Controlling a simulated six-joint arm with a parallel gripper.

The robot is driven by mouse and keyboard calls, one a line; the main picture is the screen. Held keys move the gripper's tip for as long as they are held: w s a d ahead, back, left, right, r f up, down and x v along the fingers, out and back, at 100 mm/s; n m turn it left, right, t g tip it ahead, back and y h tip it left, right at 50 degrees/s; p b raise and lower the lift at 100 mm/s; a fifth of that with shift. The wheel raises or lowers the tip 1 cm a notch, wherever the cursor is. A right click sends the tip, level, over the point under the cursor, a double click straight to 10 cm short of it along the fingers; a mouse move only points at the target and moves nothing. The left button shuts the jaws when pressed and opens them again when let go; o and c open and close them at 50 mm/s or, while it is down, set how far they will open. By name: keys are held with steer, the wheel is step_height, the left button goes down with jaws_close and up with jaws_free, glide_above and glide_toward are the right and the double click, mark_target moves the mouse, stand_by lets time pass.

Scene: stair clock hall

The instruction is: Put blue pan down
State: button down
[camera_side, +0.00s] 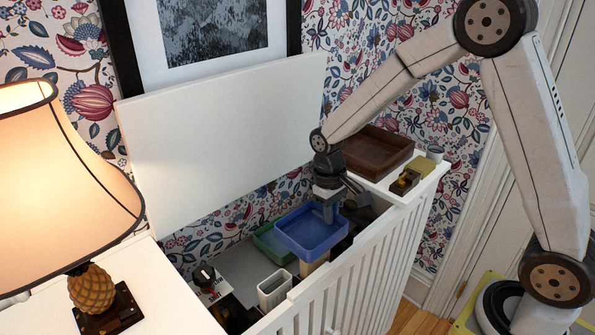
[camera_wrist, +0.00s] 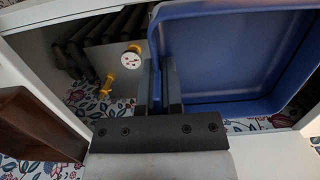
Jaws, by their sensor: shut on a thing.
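The blue pan (camera_side: 312,232) is a shallow square tray, held inside the opening of the white slatted cabinet (camera_side: 345,275). A green tray (camera_side: 268,243) shows partly behind and left of the pan. I cannot tell whether the pan touches anything below it.
A brown tray (camera_side: 378,150) sits on the cabinet's right top. The raised white lid (camera_side: 220,130) stands behind. A lamp (camera_side: 65,180) is at left.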

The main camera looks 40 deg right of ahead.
steer(key=s+d+r+m, duration=0.1)
steer(key=d+r+m, duration=0.3)
steer(key=d+m, duration=0.2)
steer(key=s+d+r+m+t+y, duration=0.1)
steer(key=d+r+m, duration=0.3)
steer(key=d, duration=0.6)
steer(key=s+d+r+m, duration=0.2)
steer(key=d+r+m, duration=0.2)
steer(key=d+m, duration=0.3)
steer(key=shift+s+d+m, duration=0.2)
steer(key=shift+d+m, duration=0.2)
steer(key=shift+d, duration=0.05)
steer(key=shift+w+f, duration=0.1)
glide_above(388, 161)
step_height(388, 161, down, 4)
steer(key=shift+w+r, duration=0.1)
steer(key=w+f, duration=0.1)
steer(key=w+d+f, duration=0.1)
steer(key=w+f, duration=0.1)
steer(key=f, duration=0.1)
steer(key=shift+w+d+f, duration=0.1)
steer(key=shift+d, duration=0.3)
steer(key=shift+w+d+f, duration=0.25)
steer(key=shift+w+f, duration=0.25)
steer(key=shift+f, duration=0.15)
